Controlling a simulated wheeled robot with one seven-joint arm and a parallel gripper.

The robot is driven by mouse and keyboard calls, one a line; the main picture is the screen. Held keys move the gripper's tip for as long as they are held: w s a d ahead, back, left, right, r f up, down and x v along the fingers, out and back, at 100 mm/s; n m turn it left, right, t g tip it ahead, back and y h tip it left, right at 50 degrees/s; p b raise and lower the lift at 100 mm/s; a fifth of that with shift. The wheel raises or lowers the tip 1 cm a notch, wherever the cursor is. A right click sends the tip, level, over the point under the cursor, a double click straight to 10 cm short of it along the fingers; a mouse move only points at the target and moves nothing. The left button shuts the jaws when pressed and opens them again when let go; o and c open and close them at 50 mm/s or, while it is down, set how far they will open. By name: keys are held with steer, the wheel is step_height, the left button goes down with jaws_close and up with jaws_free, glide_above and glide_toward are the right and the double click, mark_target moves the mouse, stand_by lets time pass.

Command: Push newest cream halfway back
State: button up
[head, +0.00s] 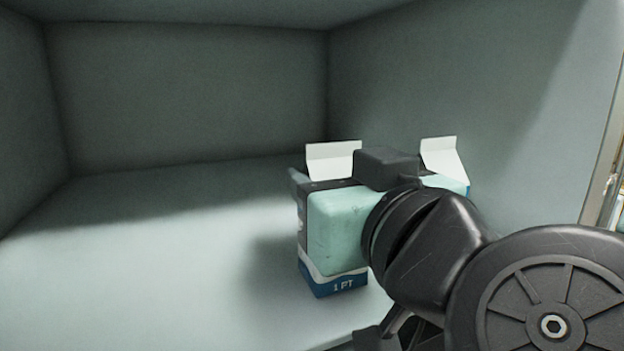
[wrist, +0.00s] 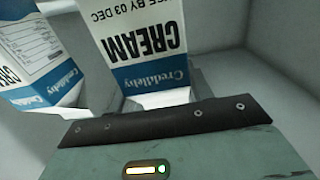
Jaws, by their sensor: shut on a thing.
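Two white and blue cream cartons stand side by side in a pale compartment. The left carton in the head view (head: 335,285) shows its white gable top and a blue base marked 1 PT. It seems to be the middle carton in the wrist view (wrist: 145,45), whose upside-down label reads 03 DEC. The other carton (head: 443,158) is to its right, mostly behind my gripper; in the wrist view it is at left (wrist: 40,60), its date unreadable.
The compartment floor (head: 130,255) is clear to the left of the cartons and behind them to the back wall (head: 190,95). The right side wall (head: 460,85) stands close beside the right carton. The compartment's front edge is near the bottom of the head view.

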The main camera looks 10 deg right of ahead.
steer(key=shift+w+a+r+p, duration=0.15)
steer(key=shift+w+r+p, duration=0.05)
steer(key=shift+w+p, duration=0.35)
steer(key=p+x, duration=0.8)
steer(key=x, duration=1.2)
steer(key=shift+w+a+f+p, duration=0.25)
steer(key=shift+w+a+p, duration=0.05)
steer(key=shift+a, duration=0.15)
stand_by(1.2)
steer(key=o, duration=1.4)
steer(key=shift+o, duration=0.2)
steer(key=shift+s+f, duration=0.1)
steer(key=shift+s, duration=0.05)
